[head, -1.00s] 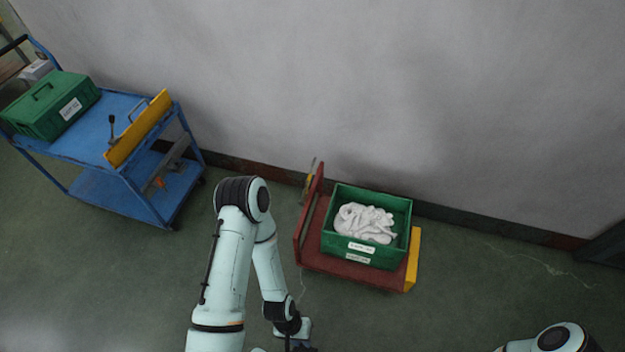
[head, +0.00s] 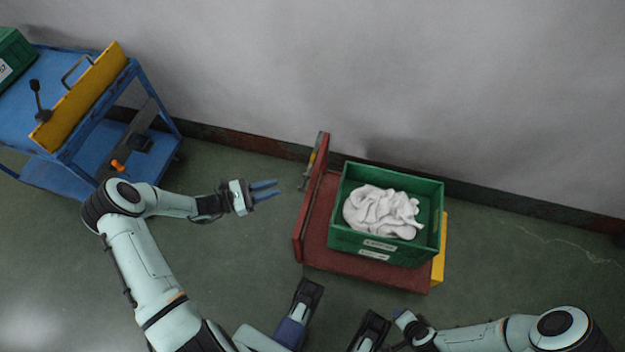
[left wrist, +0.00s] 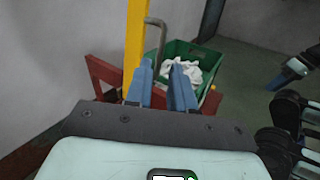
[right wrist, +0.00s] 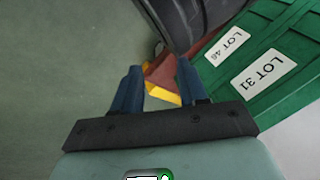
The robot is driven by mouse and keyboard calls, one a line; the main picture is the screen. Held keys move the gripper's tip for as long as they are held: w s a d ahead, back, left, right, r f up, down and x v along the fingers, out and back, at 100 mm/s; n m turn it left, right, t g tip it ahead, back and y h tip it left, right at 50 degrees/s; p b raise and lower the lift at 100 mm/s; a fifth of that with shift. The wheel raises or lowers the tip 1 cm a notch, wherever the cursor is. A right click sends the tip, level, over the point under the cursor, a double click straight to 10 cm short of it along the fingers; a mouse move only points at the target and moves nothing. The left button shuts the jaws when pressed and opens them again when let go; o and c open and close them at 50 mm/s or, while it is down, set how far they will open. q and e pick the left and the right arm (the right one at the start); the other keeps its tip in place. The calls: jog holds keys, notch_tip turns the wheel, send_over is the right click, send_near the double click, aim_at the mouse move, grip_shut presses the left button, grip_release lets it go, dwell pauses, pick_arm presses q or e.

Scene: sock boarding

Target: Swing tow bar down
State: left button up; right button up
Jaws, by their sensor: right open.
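The tow bar (head: 309,166) stands upright at the left end of the low red cart (head: 320,250), against its red end frame (head: 313,195). In the left wrist view it seems to be the yellow post (left wrist: 134,38) with a grey bent handle (left wrist: 154,45) beside it, beyond my fingers. My left gripper (head: 277,189) is open and empty, to the left of the tow bar and apart from it, fingers pointing right. My right gripper (right wrist: 158,88) is open and empty; its fingertips face a red and yellow part of the cart.
A green crate (head: 345,238) of white socks (head: 382,212) sits on the cart, near the wall. A blue trolley (head: 75,155) with a yellow plate (head: 80,97) stands at the left. Green floor (head: 225,160) is clear between trolley and cart.

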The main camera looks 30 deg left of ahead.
aim_at(309, 170)
pick_arm(q)
jog(key=b+x, duration=0.2)
jog(key=x, duration=1)
jog(key=shift+d+b, duration=0.3)
jog(key=shift+d, duration=0.15)
pick_arm(e)
jog(key=s+f+g, duration=0.1)
jog(key=s+f, duration=0.3)
jog(key=s, duration=0.1)
jog(key=shift+s+d+f+g, duration=0.2)
jog(key=shift+d+f+g, duration=0.2)
jog(key=shift+d, duration=0.05)
pick_arm(q)
jog(key=shift+w, duration=0.15)
grip_shut()
